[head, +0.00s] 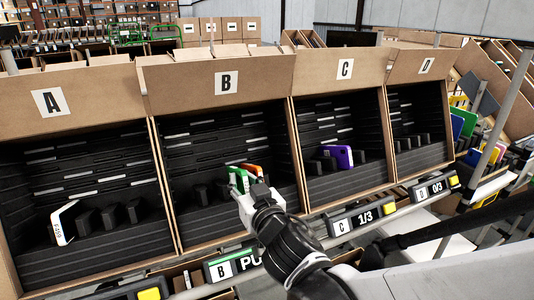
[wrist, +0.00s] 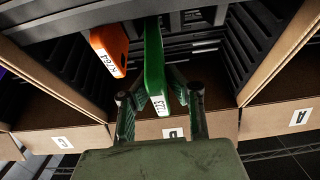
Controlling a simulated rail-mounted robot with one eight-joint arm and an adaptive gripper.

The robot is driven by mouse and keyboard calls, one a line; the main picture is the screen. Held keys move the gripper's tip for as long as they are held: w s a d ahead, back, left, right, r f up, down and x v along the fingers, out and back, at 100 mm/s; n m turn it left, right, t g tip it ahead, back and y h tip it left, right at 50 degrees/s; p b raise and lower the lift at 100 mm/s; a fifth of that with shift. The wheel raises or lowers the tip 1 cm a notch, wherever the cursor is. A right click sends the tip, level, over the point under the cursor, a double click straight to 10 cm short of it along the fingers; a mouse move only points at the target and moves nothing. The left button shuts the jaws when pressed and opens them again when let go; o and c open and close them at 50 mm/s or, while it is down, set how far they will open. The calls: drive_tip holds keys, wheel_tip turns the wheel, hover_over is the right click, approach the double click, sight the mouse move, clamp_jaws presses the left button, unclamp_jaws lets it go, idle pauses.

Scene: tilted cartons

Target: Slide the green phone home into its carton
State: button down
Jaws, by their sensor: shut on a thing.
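The green phone (head: 236,178) is at the mouth of carton B (head: 180,88), partly inside it. My gripper (head: 250,188) is shut on its near end. In the wrist view, the green phone (wrist: 154,65) stands on edge between my two fingers (wrist: 158,100), with a white label numbered 723 near its end. Its far end reaches up toward the black slots. An orange phone (wrist: 110,48) stands close beside it in the same carton, apart from my fingers. My wrist hides the lower part of the grip in the head view.
A purple phone (head: 338,156) stands in carton C (head: 318,72). A white phone (head: 63,222) leans in carton A (head: 100,92). Carton D (head: 425,66) looks empty of phones. Black dividers fill the cartons. A rail with displays (head: 362,217) runs along the front.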

sight(247, 185)
drive_tip(key=shift+w+a+f+b, duration=0.3)
drive_tip(key=shift+w+f+b, duration=0.1)
drive_tip(key=shift+w+b, duration=0.15)
drive_tip(key=shift+w+a+f+b, duration=0.35)
drive_tip(key=shift+w+f+b, duration=0.1)
drive_tip(key=shift+w, duration=0.2)
drive_tip(key=shift+w+a+f+b, duration=0.3)
drive_tip(key=shift+w+f+b, duration=0.1)
drive_tip(key=shift+w+b, duration=0.15)
drive_tip(key=shift+w+a+f+b, duration=0.2)
drive_tip(key=shift+w+a+b, duration=0.1)
drive_tip(key=shift+w, duration=0.2)
idle(1.3)
drive_tip(key=c, duration=1.6)
unclamp_jaws()
drive_tip(key=shift+c, duration=0.2)
drive_tip(key=shift+s+d+r+p, duration=0.65)
drive_tip(key=shift+s+p, duration=0.1)
drive_tip(key=shift+s, duration=0.45)
drive_tip(key=shift+s+d+r+p, duration=0.6)
drive_tip(key=shift+s+d+p, duration=0.1)
drive_tip(key=shift+s, duration=0.5)
drive_tip(key=shift+s+d+r+p, duration=0.65)
drive_tip(key=shift+s+p, duration=0.1)
drive_tip(key=shift+s, duration=0.45)
